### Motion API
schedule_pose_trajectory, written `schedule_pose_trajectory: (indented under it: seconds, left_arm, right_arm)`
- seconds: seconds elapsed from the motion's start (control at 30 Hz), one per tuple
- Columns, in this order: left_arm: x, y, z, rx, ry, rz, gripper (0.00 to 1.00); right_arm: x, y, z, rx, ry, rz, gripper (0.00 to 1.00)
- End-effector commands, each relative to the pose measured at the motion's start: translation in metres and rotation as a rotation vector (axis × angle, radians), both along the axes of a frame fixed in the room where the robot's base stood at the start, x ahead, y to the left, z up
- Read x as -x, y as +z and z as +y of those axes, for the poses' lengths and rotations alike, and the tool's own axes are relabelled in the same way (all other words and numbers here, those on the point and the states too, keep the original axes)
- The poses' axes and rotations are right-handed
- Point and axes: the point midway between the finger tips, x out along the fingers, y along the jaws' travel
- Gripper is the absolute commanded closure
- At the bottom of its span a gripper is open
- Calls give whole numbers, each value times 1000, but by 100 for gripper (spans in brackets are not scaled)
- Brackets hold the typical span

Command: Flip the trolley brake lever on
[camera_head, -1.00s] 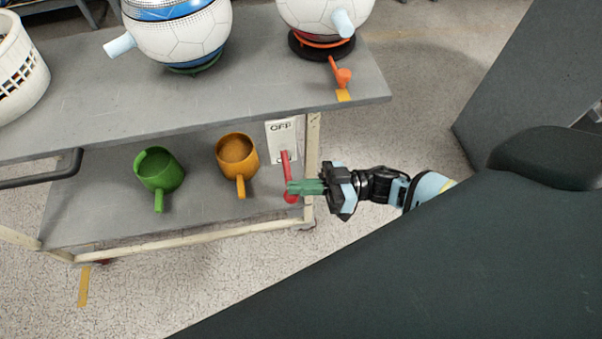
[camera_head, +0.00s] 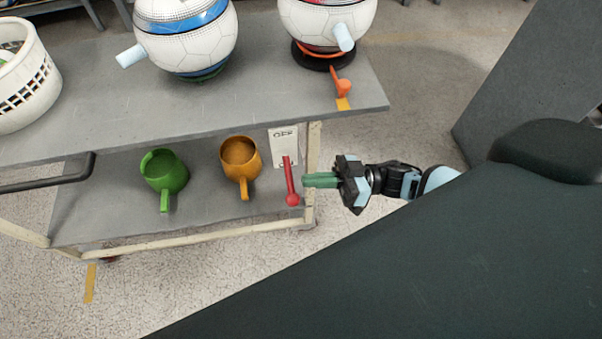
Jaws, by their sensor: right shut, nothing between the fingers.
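The red brake lever (camera_head: 290,182) is on the right end of the trolley (camera_head: 180,108), below the top shelf. It points downward, with its round knob at the lower end. A white label plate (camera_head: 284,146) with "OFF" readable stands behind its upper part; the lower part of the plate shows no readable word. My right gripper (camera_head: 306,180) is shut and empty, with green fingers pointing left. Its tips are just right of the lever, with a small gap seen between them. My left gripper is not in view.
Green mug (camera_head: 164,176) and orange mug (camera_head: 240,164) stand on the lower shelf, left of the lever. Two white ball-shaped devices (camera_head: 186,40) and a white basket (camera_head: 22,80) are on top. A trolley post (camera_head: 313,150) stands near my fingers.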

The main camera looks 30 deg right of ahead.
Motion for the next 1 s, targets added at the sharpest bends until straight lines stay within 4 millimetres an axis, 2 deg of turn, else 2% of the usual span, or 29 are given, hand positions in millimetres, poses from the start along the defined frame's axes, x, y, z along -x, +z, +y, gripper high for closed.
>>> schedule_pose_trajectory:
  seconds: [0.03, 0.2, 0.4, 1.0]
  left_arm:
    - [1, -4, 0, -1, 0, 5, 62]
    - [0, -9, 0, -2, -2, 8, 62]
    - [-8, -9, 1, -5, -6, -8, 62]
    - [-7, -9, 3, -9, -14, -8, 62]
  right_arm:
    - [4, -6, -11, 3, -1, 4, 100]
    - [13, -11, -38, 1, 0, 0, 100]
    - [19, -15, -57, 0, 0, 0, 100]
    - [20, -14, -60, -2, 1, -2, 100]
